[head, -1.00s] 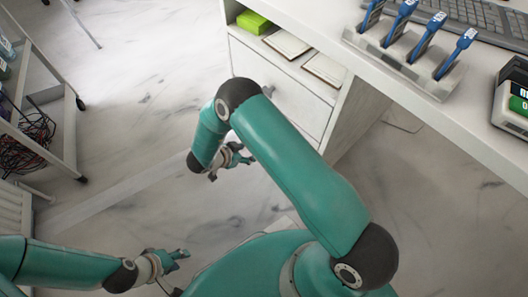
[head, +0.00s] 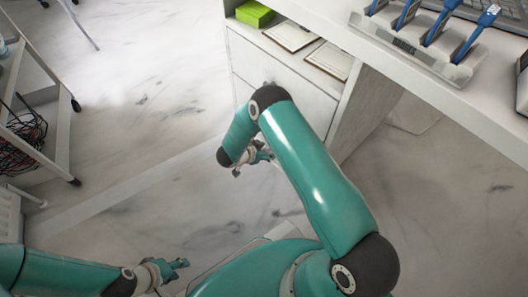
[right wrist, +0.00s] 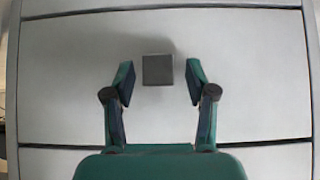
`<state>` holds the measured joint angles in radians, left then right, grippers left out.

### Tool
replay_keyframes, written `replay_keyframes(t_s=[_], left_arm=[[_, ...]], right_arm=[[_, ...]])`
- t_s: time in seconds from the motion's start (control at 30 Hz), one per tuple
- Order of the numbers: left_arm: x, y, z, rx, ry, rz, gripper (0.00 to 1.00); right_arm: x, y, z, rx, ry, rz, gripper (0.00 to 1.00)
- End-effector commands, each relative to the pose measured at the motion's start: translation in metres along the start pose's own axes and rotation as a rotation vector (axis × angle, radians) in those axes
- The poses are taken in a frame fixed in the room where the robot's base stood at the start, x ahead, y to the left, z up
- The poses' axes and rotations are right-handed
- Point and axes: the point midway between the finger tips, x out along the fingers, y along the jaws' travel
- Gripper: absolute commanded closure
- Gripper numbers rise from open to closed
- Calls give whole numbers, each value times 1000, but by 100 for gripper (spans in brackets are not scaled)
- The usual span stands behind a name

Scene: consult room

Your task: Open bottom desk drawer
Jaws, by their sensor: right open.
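The white desk cabinet (head: 351,112) has an open shelf with drawer fronts below it, at the upper middle of the head view. My right arm covers part of the drawer fronts (head: 270,59). My right gripper (head: 258,156) is low in front of them. In the right wrist view a white drawer front (right wrist: 250,75) fills the picture, with a dark square knob (right wrist: 157,69). My right gripper also shows there (right wrist: 160,82), open, a finger on each side of the knob. Contact cannot be told. My left gripper (head: 180,266) is low at the left, over the floor, away from the desk.
The desk top (head: 480,105) overhangs at the right with a rack (head: 415,50) of blue-handled items. The shelf holds a green box (head: 256,14) and framed panels (head: 291,35). A wheeled cart (head: 60,125) with cables stands at the left. Marble floor between is clear.

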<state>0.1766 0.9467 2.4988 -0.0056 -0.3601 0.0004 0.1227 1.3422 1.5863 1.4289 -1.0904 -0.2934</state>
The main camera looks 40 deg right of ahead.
Motion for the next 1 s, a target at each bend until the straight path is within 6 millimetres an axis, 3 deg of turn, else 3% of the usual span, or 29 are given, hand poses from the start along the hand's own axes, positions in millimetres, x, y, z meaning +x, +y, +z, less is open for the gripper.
replay_keyframes(t_s=[0.1,0.43,1.0], left_arm=[[0,0,0,0,0,0,60],[0,0,0,0,0,0,60],[-5,2,0,0,0,0,60]], right_arm=[[0,0,0,0,0,0,47],[0,0,0,1,0,-1,100],[-6,4,4,11,0,5,100]])
